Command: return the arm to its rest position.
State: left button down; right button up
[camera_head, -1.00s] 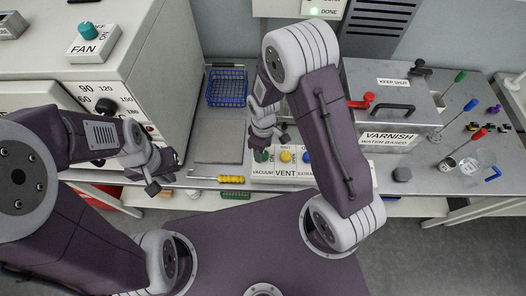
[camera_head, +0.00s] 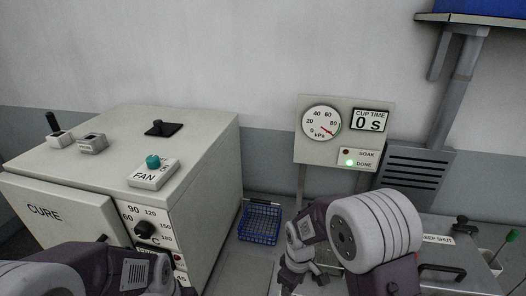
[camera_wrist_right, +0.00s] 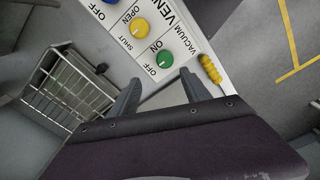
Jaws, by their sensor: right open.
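My right arm stands at the lower right of the head view, with its wrist and gripper (camera_head: 300,272) hanging near the bottom edge. In the right wrist view the right gripper's two grey fingers (camera_wrist_right: 160,90) are spread apart with nothing between them. They point toward the vacuum and vent panel (camera_wrist_right: 168,25) with its blue, yellow and green knobs. My left arm (camera_head: 90,268) shows only in part at the lower left of the head view; its gripper is below the frame.
The white CURE oven (camera_head: 205,165) with a FAN switch (camera_head: 153,172) stands left. A blue wire basket (camera_head: 260,222) sits behind my right gripper. A gauge panel (camera_head: 344,130) reads 0 s, with its DONE lamp lit. The lidded varnish box (camera_head: 440,262) is at the right.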

jog(key=s+d+r+m, duration=0.4)
jog(key=s+d+m, duration=0.2)
jog(key=s+m, duration=0.3)
jog(key=shift+s+d+r+m+t, duration=0.2)
jog(key=shift+d+r+m+t, duration=0.05)
jog(key=shift+d+m+t, duration=0.15)
jog(key=shift+w+a, duration=0.1)
dwell(1.1)
